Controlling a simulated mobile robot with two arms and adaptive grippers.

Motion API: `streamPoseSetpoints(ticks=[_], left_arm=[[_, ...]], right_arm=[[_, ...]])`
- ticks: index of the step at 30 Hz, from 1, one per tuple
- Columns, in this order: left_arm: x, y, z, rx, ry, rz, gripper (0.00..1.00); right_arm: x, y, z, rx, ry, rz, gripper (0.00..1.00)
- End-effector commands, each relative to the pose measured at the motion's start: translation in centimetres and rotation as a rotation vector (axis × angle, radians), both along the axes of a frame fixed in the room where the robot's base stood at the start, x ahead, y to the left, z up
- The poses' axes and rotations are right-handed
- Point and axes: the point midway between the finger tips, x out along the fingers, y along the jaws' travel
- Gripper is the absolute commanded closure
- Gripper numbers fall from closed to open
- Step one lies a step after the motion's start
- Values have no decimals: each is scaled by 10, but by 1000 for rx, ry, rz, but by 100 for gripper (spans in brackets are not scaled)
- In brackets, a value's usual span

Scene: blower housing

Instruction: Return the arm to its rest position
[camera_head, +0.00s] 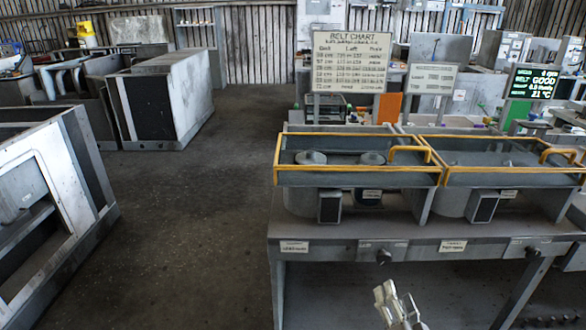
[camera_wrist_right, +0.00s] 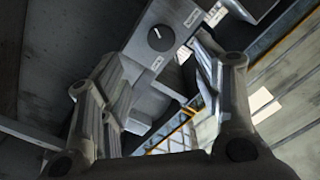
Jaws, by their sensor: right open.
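My right gripper (camera_head: 394,303) shows at the bottom of the head view, in front of the bench (camera_head: 432,256) and below its front panel. Its metal fingers are apart, with nothing between them. In the right wrist view my right gripper (camera_wrist_right: 160,100) is open, with a finger on each side. A dark round knob (camera_wrist_right: 160,38) on a grey panel shows beyond the fingers, apart from them. My left gripper is not in view.
Two yellow-railed covers (camera_head: 355,160) stand on the bench over round housings. A belt chart board (camera_head: 350,63) and a green-lettered screen (camera_head: 533,83) stand behind. Grey machines (camera_head: 165,95) stand at left. The floor (camera_head: 205,200) left of the bench is clear.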

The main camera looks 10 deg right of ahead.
Motion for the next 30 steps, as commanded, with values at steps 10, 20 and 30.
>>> streamPoseSetpoints(ticks=[10,20,30], left_arm=[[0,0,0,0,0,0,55],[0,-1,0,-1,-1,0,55],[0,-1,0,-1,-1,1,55]], right_arm=[[-29,53,-167,-125,382,159,41],[-169,113,-368,-341,912,470,41],[-366,118,-472,-565,1359,810,41]])
